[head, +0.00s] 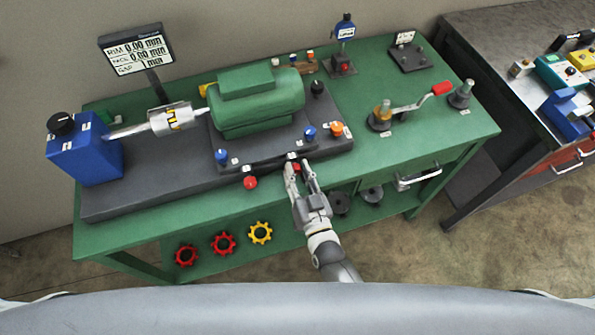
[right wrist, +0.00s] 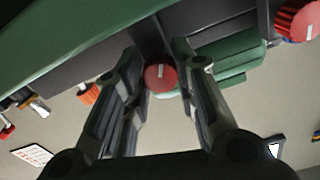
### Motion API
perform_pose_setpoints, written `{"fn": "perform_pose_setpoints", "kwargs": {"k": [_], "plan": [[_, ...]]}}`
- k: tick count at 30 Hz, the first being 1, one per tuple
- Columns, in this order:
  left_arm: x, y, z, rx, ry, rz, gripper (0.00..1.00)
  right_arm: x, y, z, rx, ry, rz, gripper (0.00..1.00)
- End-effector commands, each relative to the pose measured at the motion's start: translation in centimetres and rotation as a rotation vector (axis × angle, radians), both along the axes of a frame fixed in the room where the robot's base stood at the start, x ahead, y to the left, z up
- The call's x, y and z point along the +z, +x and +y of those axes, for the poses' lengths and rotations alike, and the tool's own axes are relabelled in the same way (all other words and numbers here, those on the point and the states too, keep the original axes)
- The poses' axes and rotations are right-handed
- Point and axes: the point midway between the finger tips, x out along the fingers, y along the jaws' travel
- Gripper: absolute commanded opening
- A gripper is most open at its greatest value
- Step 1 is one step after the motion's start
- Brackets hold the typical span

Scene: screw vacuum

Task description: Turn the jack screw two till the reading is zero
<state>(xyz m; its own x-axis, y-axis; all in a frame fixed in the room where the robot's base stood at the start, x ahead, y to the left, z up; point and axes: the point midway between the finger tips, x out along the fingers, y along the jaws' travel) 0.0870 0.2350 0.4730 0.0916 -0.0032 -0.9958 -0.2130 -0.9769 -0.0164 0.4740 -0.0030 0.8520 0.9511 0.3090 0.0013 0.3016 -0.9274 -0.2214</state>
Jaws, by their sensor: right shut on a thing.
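My right gripper (head: 301,170) reaches up to the front edge of the dark base plate (head: 190,180). Its fingers are closed around a red screw knob (head: 296,167), just below a small white label too small to read. In the right wrist view this red knob (right wrist: 160,76), with a white mark on its face, sits between the two fingers. A second red knob (head: 250,182) is to the left on the same edge. The display (head: 137,50) shows RIM 0.00 mm, FACE 0.00 mm and a GAP line I cannot read surely. My left gripper is not in view.
The green motor (head: 255,100) stands on the plate, with blue knobs (head: 222,156) and an orange knob (head: 336,128) around it. A crank handle (head: 410,102) stands on the green table (head: 430,150) at right. Red and yellow rings (head: 223,243) lie on the lower shelf.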

Motion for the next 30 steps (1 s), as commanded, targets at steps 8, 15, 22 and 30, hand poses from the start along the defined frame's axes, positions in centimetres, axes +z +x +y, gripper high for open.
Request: {"fn": "perform_pose_setpoints", "kwargs": {"k": [8,15,22,30], "plan": [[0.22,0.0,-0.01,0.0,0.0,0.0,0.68,-0.25,-0.14,0.01,0.001,-0.105,-0.027,0.03],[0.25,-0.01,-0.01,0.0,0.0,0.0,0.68,-0.3,-0.15,0.01,0.002,-0.131,-0.034,0.03],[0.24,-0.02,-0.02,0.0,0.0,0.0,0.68,-0.34,-0.16,0.01,0.002,-0.132,-0.035,0.03],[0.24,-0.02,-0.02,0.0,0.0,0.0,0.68,-0.28,-0.12,-0.01,0.001,-0.131,-0.036,0.47]]}}
